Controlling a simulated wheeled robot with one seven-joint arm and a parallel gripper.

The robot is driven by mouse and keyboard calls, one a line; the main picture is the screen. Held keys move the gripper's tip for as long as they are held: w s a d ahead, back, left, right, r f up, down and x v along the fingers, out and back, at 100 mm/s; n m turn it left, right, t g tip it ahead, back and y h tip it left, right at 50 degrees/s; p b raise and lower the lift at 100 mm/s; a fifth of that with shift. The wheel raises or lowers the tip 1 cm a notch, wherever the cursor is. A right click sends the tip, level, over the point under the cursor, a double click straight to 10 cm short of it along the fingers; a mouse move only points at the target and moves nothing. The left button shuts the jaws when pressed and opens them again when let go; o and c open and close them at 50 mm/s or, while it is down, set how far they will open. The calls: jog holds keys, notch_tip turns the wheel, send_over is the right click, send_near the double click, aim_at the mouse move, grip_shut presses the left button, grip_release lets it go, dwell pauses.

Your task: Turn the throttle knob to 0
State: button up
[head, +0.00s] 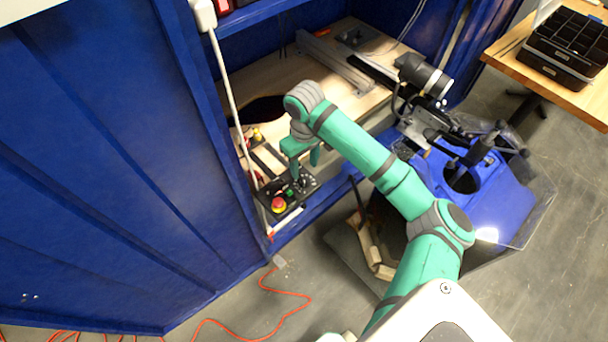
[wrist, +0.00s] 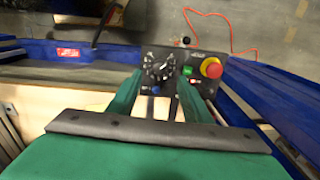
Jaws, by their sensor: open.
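The throttle knob (wrist: 158,70) is a round black dial with white marks around it, on a black control panel (wrist: 182,62). In the head view the panel (head: 295,205) sits at the front edge of the wooden bench, partly behind my gripper. My gripper (wrist: 152,84) is open, with its two green fingers pointing at the panel, one on each side of the knob's lower part. I cannot tell whether they touch it. In the head view my gripper (head: 303,172) is just above the panel. The pointer's exact setting is too small to read.
A red emergency button (wrist: 211,67) on a yellow base and a green button (wrist: 187,71) sit right of the knob. Metal rails (head: 335,60) lie on the bench. An orange cable (head: 250,325) runs over the floor.

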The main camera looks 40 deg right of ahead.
aim_at(305, 179)
notch_tip(305, 179, down, 7)
jog(key=shift+s+r, duration=0.1)
jog(key=shift+c, duration=0.7)
jog(key=c, duration=0.9)
